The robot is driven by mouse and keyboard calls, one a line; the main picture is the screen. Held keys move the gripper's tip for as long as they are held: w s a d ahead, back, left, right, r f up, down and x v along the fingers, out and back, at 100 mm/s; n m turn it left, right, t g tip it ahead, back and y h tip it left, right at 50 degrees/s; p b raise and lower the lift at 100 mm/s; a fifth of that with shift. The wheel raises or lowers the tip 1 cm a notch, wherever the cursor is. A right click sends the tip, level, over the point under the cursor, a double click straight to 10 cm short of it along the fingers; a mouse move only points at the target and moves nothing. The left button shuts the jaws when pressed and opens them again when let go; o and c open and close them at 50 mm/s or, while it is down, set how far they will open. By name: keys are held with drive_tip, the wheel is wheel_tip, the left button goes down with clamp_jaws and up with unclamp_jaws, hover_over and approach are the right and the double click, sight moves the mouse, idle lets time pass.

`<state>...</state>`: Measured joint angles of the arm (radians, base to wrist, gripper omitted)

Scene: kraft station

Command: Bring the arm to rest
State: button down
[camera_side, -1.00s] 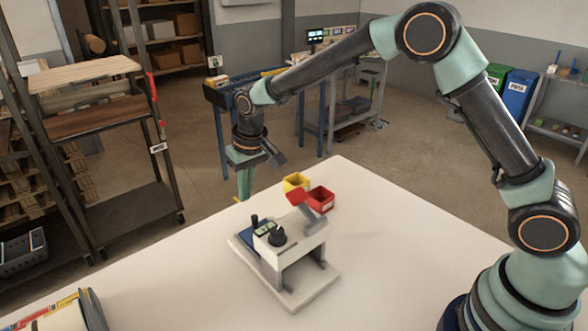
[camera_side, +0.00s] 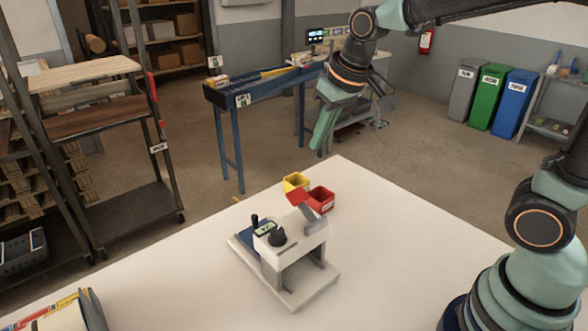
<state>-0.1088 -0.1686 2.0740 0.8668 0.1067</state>
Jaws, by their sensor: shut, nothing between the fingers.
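My gripper (camera_side: 319,140) hangs in the air above and beyond the far corner of the white table (camera_side: 400,252). Its green fingers are together, point down and slightly left, and hold nothing. My arm reaches in from the upper right, with part of it out of the picture. The gripper is clear of everything on the table.
A white and grey device (camera_side: 290,248) with a black knob stands on the table. A yellow bin (camera_side: 296,182) and a red bin (camera_side: 320,199) sit behind it. Books (camera_side: 62,314) lie at the lower left. A blue-legged bench (camera_side: 245,92) stands behind.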

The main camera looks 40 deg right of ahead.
drive_tip(key=s+d+t, duration=0.1)
drive_tip(key=s+d, duration=0.3)
drive_tip(key=s, duration=0.6)
drive_tip(key=shift+r, duration=0.25)
drive_tip(key=c, duration=1.2)
unclamp_jaws()
drive_tip(key=shift+s+d, duration=0.1)
drive_tip(key=shift+s, duration=0.05)
drive_tip(key=o, duration=0.4)
drive_tip(key=m+g, duration=0.3)
drive_tip(key=g, duration=0.2)
hover_over(254, 215)
wheel_tip(254, 215, down, 10)
wheel_tip(254, 215, down, 11)
drive_tip(key=shift+f, duration=0.15)
clamp_jaws()
